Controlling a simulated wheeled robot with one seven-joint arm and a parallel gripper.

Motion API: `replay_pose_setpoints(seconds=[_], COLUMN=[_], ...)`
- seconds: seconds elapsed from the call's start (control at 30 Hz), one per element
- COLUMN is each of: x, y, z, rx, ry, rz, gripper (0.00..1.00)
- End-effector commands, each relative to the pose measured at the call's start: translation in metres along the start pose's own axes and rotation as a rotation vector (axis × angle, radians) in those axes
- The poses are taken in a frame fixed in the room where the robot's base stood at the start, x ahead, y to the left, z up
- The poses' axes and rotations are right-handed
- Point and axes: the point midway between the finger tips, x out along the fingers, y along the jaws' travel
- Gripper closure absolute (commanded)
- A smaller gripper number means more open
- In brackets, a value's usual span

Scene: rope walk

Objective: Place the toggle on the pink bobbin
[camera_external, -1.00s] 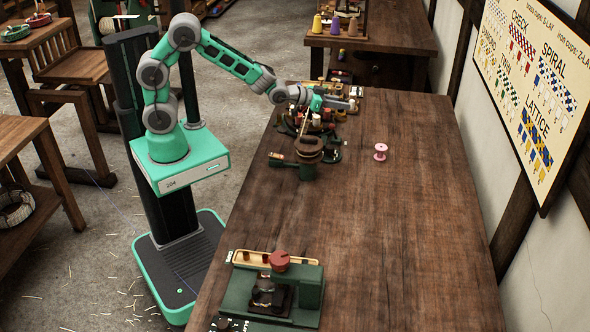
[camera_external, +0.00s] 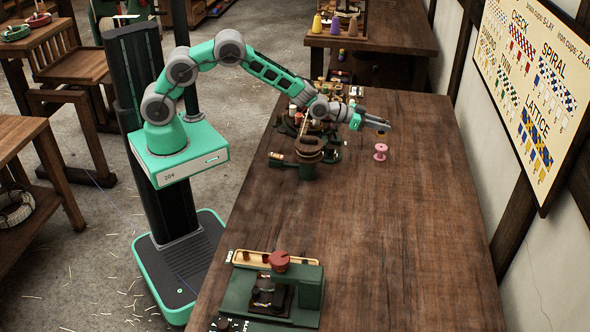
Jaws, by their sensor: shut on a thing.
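The pink bobbin (camera_external: 380,152) stands upright on the wooden table, right of the cluster of rope gear. My gripper (camera_external: 382,128) is above it and slightly to its far side, apart from it, with its fingers pointing right. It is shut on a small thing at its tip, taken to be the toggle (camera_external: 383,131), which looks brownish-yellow. The toggle is too small to make out its shape, and the fingers hide part of it.
A green and brown rope machine (camera_external: 309,150) stands left of the bobbin, with several bobbins behind it. Another green machine (camera_external: 300,290) is at the table's near left. The table (camera_external: 420,230) is clear to the right and in front of the bobbin.

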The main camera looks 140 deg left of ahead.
Motion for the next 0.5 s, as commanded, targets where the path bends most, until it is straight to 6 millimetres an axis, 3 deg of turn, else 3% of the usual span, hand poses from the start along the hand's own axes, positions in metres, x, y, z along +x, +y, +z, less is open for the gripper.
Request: replay_pose_setpoints(seconds=[0.17,0.3,0.5], x=[0.015,0.021,0.022], y=[0.0,-0.001,-0.001], z=[0.012,0.033,0.037], rx=[-0.001,-0.001,0.0], ry=[-0.002,-0.002,0.002], rz=[0.0,-0.001,-0.001], gripper=[1.0,1.0,1.0])
